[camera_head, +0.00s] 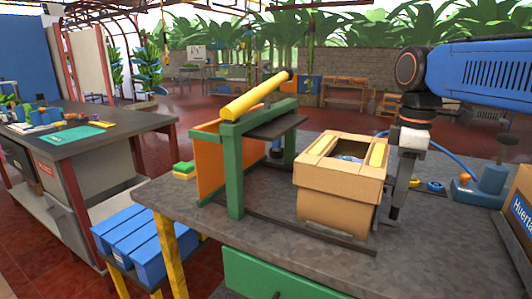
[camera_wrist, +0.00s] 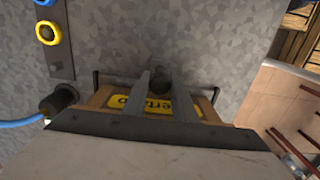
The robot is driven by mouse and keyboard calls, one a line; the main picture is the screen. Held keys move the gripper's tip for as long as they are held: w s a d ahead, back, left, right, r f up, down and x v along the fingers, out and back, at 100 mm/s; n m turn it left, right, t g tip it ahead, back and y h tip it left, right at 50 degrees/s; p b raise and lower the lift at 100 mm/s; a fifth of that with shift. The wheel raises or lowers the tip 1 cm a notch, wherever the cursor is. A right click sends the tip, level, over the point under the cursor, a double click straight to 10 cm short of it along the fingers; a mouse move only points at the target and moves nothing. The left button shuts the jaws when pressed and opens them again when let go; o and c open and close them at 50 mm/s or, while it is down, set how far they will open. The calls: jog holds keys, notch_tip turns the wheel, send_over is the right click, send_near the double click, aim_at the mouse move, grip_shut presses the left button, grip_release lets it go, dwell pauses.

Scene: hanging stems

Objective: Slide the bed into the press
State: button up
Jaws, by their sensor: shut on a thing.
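The press is a green frame (camera_head: 235,170) with a yellow roller-like lever (camera_head: 255,98) and a dark plate (camera_head: 278,124) above its opening. A tan open carton (camera_head: 337,207) with a bluish thing inside stands to the right of the press, clear of it. The bed seems to lie under this carton, on dark rails (camera_head: 346,240); it is mostly hidden. My gripper (camera_head: 392,212) points down just right of the carton. In the wrist view, its fingers (camera_wrist: 162,92) close around a dark knob (camera_wrist: 160,77), probably the bed's handle, beside the carton's yellow label (camera_wrist: 120,104).
An orange panel (camera_head: 210,162) stands at the press's left side. A blue-grey device (camera_head: 485,186) with a blue hose and small coloured rings (camera_head: 436,186) is to the right. A labelled box (camera_head: 520,215) stands at the right edge. Blue crates (camera_head: 140,240) sit left of the bench.

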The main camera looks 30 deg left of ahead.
jog(key=shift+a, duration=0.15)
jog(key=shift+w+a, duration=0.1)
jog(key=shift+a, duration=2.55)
jog(key=shift+w+a, duration=0.1)
jog(key=shift+a, duration=2.7)
jog(key=shift+w+a, duration=0.1)
jog(key=shift+a, duration=2.65)
jog(key=shift+w+a, duration=0.1)
jog(key=shift+a, duration=2.2)
